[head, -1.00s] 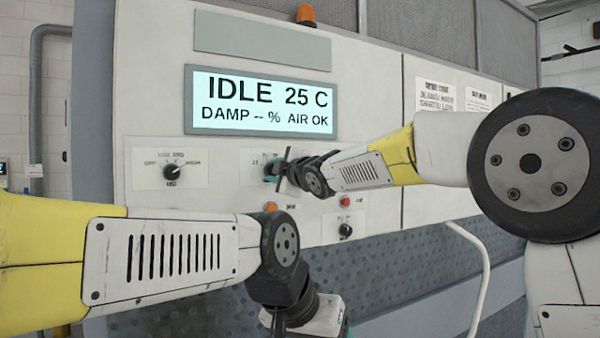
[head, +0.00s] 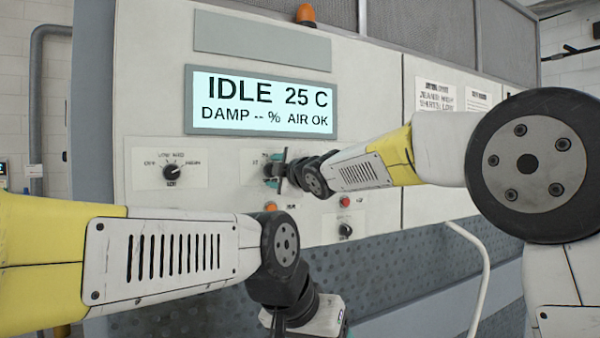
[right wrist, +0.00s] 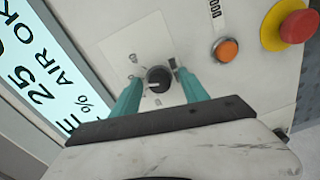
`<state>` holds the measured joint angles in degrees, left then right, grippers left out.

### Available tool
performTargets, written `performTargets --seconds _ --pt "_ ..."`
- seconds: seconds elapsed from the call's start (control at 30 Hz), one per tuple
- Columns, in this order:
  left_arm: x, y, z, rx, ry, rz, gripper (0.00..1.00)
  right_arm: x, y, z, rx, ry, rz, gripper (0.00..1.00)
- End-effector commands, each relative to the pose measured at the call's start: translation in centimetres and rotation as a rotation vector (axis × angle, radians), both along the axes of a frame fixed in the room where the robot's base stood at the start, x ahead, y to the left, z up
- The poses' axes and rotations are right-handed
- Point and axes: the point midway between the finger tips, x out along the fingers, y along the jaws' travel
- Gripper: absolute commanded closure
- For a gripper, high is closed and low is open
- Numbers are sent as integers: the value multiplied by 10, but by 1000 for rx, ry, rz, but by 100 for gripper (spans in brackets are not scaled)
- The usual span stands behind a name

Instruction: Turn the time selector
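A round black knob (right wrist: 158,78) with a pale pointer line sits on a white label plate in the right wrist view; the label is too small to read. In the head view this middle plate (head: 248,168) is partly hidden by my right gripper (head: 277,170). In the right wrist view my right gripper (right wrist: 158,76) is open. Its two teal fingers stand on either side of the knob, with small gaps visible, so it does not look clamped. My left gripper (head: 344,328) shows only partly at the bottom of the head view; its fingers are cut off.
Another black knob (head: 171,172) is on the left plate. A display (head: 262,103) reads IDLE 25 C above. An orange button (right wrist: 226,49) and a red emergency button (right wrist: 296,26) are near the right gripper. A lower knob (head: 345,230) is below. My left forearm crosses the lower front.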

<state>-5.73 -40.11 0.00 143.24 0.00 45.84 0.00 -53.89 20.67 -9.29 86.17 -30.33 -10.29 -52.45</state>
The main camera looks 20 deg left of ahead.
Motion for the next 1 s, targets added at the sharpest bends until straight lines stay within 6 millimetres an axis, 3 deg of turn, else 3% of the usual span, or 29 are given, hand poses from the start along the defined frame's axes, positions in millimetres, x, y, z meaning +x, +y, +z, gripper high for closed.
performTargets --seconds 0.27,0.7,1.0 --pt "0 0 0 0 0 0 35 -4 -5 2 2 -1 1 48" --pt "0 0 0 0 0 0 35 -46 -55 2 1 -1 1 48" --pt "0 0 0 0 0 0 35 -50 -60 1 1 1 0 48"
